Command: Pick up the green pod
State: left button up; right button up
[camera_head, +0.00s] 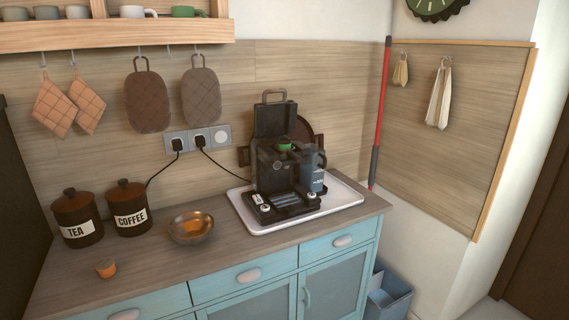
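A small green thing, which looks like the green pod (284,147), sits in the upper part of the black coffee machine (265,178). The machine's lid (272,119) stands raised behind it. The pod's lower part is hidden by the machine, and it is too small to tell exactly how it is seated. Neither of my grippers shows in the head view.
The machine stands on a white tray (345,200) at the counter's right end. An orange pod (106,269) lies near the front left edge. A metal bowl (192,240) and TEA (76,208) and COFFEE (120,197) canisters stand left. Cords run to wall sockets (200,137).

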aim_at(283, 145)
jog(key=i+l, duration=0.2)
jog(key=l, duration=0.15)
jog(key=i+l+u, duration=0.15)
jog(key=i+l, duration=0.3)
jog(key=l, duration=0.2)
jog(key=i+l+u, duration=0.15)
jog(key=l, duration=0.2)
jog(key=i+l, duration=0.25)
jog(key=l, duration=0.15)
jog(key=i+l+u, duration=0.15)
jog(key=l, duration=0.2)
